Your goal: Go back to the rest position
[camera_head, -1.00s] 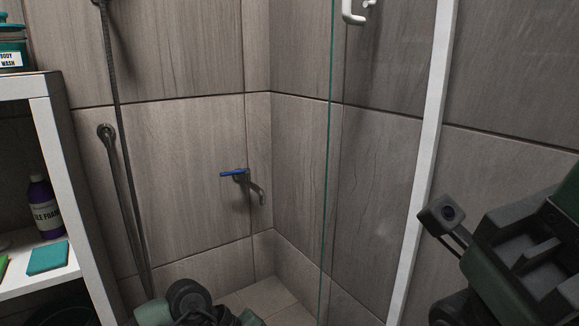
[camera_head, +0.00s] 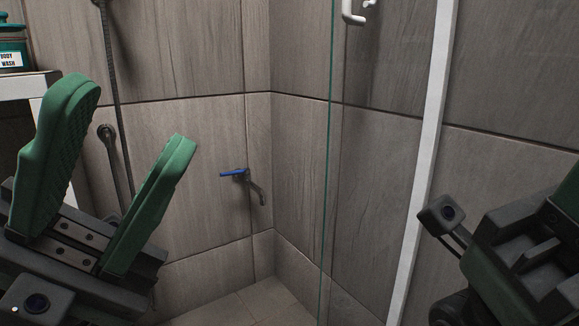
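My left gripper (camera_head: 128,108) is raised at the left of the head view. Its two green fingers point up and stand wide apart, with nothing between them. It is in front of the white shelf and the tiled wall. My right gripper's dark body (camera_head: 515,250) shows at the lower right edge, in front of the wall. Its fingers are mostly out of the picture, so its opening cannot be seen.
A tap with a blue handle (camera_head: 234,173) is on the tiled wall. A glass panel edge (camera_head: 328,170) and a white frame post (camera_head: 424,150) stand right of it. A white shelf (camera_head: 28,88) at left carries a body wash bottle (camera_head: 12,50).

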